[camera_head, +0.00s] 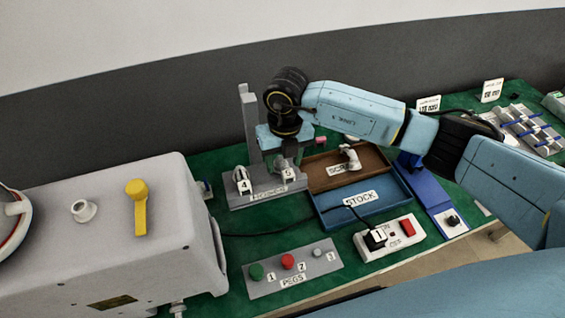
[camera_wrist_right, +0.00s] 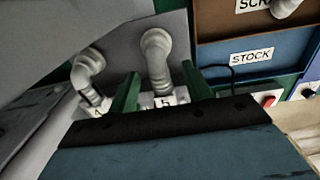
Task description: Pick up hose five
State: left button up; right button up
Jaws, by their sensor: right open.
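Hose five is a short grey, bent hose (camera_wrist_right: 156,58) standing at the white "5" label in the right wrist view. In the head view, hose five (camera_head: 282,166) shows only in part below my right gripper (camera_head: 284,157). In the right wrist view, my right gripper (camera_wrist_right: 160,76) is open, with one green finger on each side of the hose. The jaws are around it, but I cannot tell whether either finger touches it. Hose four (camera_wrist_right: 88,70) stands to the left at the "4" label. The grey rack (camera_head: 262,194) bears both. My left gripper is not in view.
A brown tray (camera_head: 318,184) with a grey fitting lies right of the rack, with the blue STOCK tray (camera_head: 330,219) in front. A pegs board (camera_head: 328,262), a switch box (camera_head: 367,250) and a large grey machine (camera_head: 60,245) stand nearby. A black cable crosses the green mat.

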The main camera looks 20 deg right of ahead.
notch_tip(320, 180, down, 2)
jog(key=shift+f, duration=0.1)
grip_shut()
dwell(0.4)
